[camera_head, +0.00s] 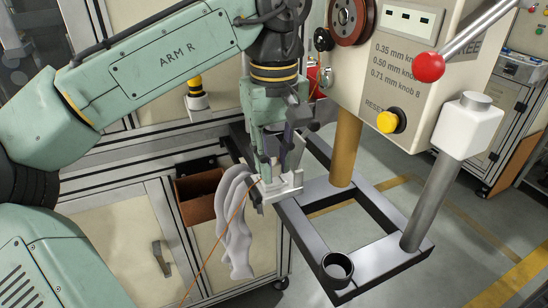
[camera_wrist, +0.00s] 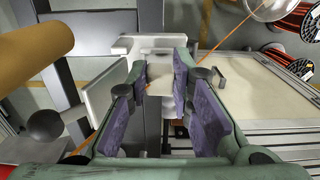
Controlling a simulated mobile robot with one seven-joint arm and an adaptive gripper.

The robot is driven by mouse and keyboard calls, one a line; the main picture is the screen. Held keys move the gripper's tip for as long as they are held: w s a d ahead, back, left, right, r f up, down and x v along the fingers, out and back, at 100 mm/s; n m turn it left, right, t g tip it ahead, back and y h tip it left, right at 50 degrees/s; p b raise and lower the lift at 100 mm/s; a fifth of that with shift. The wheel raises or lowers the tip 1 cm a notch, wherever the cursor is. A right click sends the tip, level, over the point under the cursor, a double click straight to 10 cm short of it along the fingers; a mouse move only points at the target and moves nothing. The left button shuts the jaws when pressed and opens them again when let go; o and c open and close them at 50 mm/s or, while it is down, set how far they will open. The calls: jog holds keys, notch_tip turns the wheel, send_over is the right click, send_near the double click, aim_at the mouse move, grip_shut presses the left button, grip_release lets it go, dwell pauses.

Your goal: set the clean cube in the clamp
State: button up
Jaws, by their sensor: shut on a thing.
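My gripper (camera_head: 273,172) points down at the white clamp (camera_head: 285,187), which sits at the left end of the black frame. In the wrist view my gripper (camera_wrist: 162,92) has its purple-padded fingers on either side of a small pale beige cube (camera_wrist: 160,88), and it is shut on this cube. The white clamp (camera_wrist: 130,45) shows around and beyond the fingertips, with a plate to their left. The cube appears at the clamp's opening; whether it touches the clamp I cannot tell. In the head view the fingers hide the cube.
A thin orange wire (camera_head: 228,222) runs past the clamp. The machine panel (camera_head: 405,75), a tan post (camera_head: 345,150) and a red-knobbed lever (camera_head: 429,67) stand at the right.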

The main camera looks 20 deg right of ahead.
jog(key=shift+f, duration=0.15)
jog(key=shift+f+b, duration=0.4)
jog(key=shift+f, duration=0.35)
jog(key=o, duration=0.8)
